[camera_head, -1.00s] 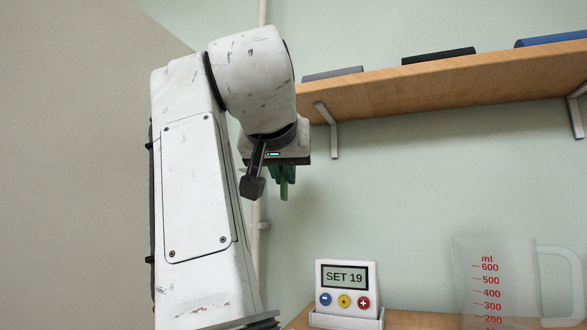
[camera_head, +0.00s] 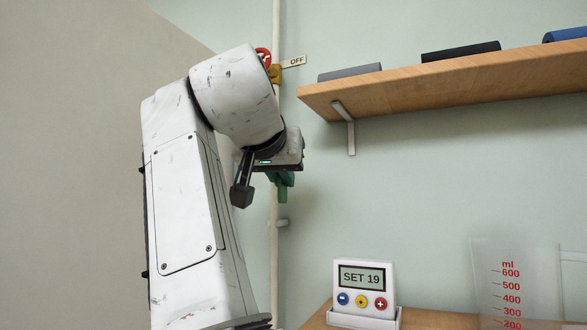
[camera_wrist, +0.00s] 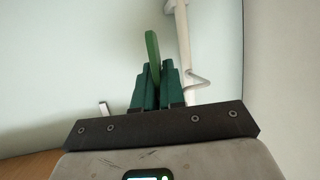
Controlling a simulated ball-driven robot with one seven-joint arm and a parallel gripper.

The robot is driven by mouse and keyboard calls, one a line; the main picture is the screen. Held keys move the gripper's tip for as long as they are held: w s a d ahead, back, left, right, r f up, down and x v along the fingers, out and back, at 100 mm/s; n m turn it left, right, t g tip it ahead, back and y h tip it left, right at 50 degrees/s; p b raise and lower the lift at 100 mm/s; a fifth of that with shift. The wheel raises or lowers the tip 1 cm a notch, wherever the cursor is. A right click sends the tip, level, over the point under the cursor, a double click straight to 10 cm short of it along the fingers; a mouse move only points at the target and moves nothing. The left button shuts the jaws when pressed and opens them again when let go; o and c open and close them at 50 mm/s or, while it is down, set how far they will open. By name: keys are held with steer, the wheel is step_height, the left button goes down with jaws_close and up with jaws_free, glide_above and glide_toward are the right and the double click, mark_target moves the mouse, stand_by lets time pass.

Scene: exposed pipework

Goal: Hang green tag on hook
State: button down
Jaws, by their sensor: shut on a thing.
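My gripper (camera_head: 281,179) points down in front of the white pipe and is shut on the green tag (camera_wrist: 153,50). In the wrist view the tag is a bright green, narrow piece standing up between my dark green fingers (camera_wrist: 154,86). In the head view the tag's lower end (camera_head: 282,194) shows just below the fingers. A small pale fitting (camera_head: 279,222) juts from the pipe below the tag. In the wrist view a bent pale piece (camera_wrist: 198,80) shows right of the fingers, apart from the tag. I cannot tell for sure that it is the hook.
The white pipe (camera_head: 274,250) runs up the wall to a red valve handle (camera_head: 263,57) with an OFF label (camera_head: 293,62). A wooden shelf (camera_head: 440,86) is right of my gripper. Below stand a SET 19 device (camera_head: 363,290) and a clear measuring jug (camera_head: 505,285).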

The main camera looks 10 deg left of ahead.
steer(key=shift+w+a+f+p, duration=0.2)
steer(key=shift+a+p, duration=0.1)
steer(key=shift+a, duration=0.15)
steer(key=shift+w+a+f+p, duration=0.1)
steer(key=shift+w+a+p, duration=0.15)
steer(key=shift+a, duration=0.2)
steer(key=shift+w+a+f+p, duration=0.1)
steer(key=shift+w+a+p, duration=0.05)
steer(key=shift+a+p, duration=0.25)
steer(key=shift+a, duration=0.1)
steer(key=shift+s+a, duration=0.15)
steer(key=shift+a, duration=0.65)
steer(key=c, duration=1.3)
jaws_free()
steer(key=shift+a, duration=0.1)
steer(key=shift+o, duration=0.9)
steer(key=shift+d+f, duration=0.1)
steer(key=shift+d, duration=0.25)
